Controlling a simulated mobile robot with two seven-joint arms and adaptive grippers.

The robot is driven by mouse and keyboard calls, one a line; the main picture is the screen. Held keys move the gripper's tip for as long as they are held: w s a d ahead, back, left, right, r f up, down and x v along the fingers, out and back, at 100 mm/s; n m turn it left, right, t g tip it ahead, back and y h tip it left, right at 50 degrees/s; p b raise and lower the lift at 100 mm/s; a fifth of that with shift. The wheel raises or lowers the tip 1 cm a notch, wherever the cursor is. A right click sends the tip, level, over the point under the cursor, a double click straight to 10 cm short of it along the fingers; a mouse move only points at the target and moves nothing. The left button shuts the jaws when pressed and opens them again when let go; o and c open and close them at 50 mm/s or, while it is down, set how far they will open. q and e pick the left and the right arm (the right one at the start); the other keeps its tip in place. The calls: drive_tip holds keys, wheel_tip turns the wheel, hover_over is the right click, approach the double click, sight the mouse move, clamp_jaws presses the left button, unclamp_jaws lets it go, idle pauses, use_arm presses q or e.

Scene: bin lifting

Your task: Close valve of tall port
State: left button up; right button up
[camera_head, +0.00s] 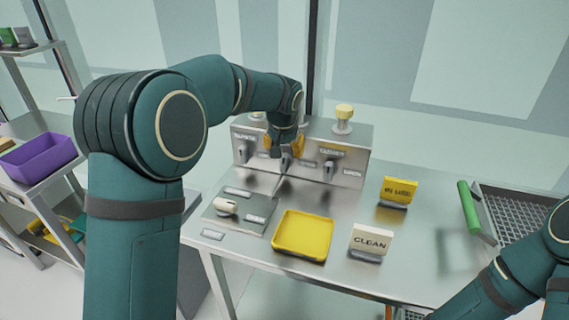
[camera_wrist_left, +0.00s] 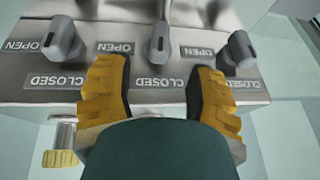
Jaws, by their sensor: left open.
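A steel valve box (camera_head: 355,160) stands at the back of the bench with several grey lever handles on its front. The left handle (camera_wrist_left: 63,42), middle handle (camera_wrist_left: 158,42) and right handle (camera_wrist_left: 238,50) show in the left wrist view, each beside OPEN and CLOSED labels. A port with a pale yellow cap (camera_head: 344,114) rises from the box top at right; my arm partly hides the others, so I cannot tell which is tallest. My left gripper (camera_head: 284,148) is open, its yellow fingers either side of the middle handle's line, apparently apart from it. My right gripper is out of view.
A yellow tray (camera_head: 303,236), a CLEAN sign (camera_head: 371,241), a yellow sign (camera_head: 398,191) and a small plate with a white-knobbed part (camera_head: 228,208) sit on the bench. A green-handled rack (camera_head: 520,215) is at right, a purple bin (camera_head: 38,158) at left.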

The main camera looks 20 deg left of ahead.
sight(284, 157)
use_arm(q)
drive_tip(key=b+x, duration=0.1)
drive_tip(key=x, duration=0.6)
drive_tip(key=shift+w+f, duration=0.15)
clamp_jaws()
